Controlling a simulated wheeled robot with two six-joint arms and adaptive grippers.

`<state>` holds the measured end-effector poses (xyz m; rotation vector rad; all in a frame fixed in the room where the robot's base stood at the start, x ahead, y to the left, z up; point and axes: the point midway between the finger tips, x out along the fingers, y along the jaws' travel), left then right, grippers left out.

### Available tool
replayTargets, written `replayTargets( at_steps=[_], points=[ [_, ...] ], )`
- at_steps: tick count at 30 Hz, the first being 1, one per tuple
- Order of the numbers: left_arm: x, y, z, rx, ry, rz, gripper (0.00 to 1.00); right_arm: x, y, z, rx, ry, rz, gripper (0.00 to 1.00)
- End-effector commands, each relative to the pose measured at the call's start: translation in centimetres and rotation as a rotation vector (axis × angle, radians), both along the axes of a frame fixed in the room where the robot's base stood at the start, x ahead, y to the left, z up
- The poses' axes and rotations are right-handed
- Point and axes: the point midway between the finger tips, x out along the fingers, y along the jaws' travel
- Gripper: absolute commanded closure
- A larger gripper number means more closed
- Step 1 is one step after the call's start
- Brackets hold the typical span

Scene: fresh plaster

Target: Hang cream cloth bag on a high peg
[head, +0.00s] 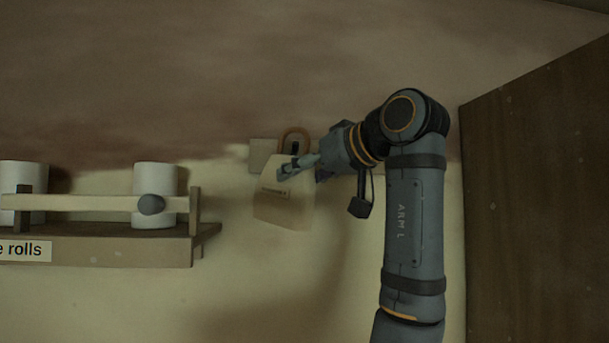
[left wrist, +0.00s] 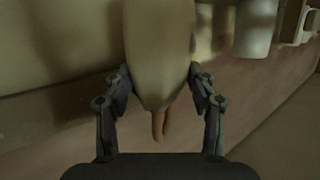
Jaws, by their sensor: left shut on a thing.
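The cream cloth bag (head: 284,208) hangs below my left gripper (head: 290,168) in the head view, with a small dark label on its front. My left gripper is shut on the bag near its top. The bag's orange-brown handle loop (head: 293,131) stands up above the fingers. A beige plate (head: 260,152) shows on the wall behind the bag. I cannot make out a peg, or whether the loop is around one. My right gripper is out of view.
At the left is a wall shelf (head: 120,250) with a front rail and white rolls (head: 154,180); its label ends in "rolls". A tall dark brown panel (head: 540,200) stands at the right. The wall below the bag is clear.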

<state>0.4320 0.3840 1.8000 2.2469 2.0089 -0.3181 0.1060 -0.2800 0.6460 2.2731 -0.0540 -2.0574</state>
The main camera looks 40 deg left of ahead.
Motion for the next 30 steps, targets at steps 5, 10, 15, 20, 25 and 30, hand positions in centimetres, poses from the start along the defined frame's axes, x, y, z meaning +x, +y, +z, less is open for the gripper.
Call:
replayTargets(
  at_steps=[5, 10, 15, 20, 25, 30],
  points=[
    [0.0, -0.1, 0.1, 0.001, 0.0, 0.0, 0.94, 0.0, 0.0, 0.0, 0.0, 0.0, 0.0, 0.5],
    [0.0, -0.2, 0.1, 0.001, 0.0, 0.0, 0.94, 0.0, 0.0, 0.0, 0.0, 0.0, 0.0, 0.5],
    [0.2, 0.1, 0.1, 0.001, 0.0, 0.0, 0.94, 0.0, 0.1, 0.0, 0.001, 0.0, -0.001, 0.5],
    [0.6, 0.6, 0.1, 0.002, 0.001, 0.0, 0.94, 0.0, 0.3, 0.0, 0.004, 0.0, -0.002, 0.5],
    [1.1, 1.2, 0.1, 0.001, 0.0, 0.0, 0.94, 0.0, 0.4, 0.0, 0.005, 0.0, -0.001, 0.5],
    [1.5, 1.8, 0.1, 0.001, 0.0, 0.001, 0.94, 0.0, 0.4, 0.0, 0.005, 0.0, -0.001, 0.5]
  ],
)
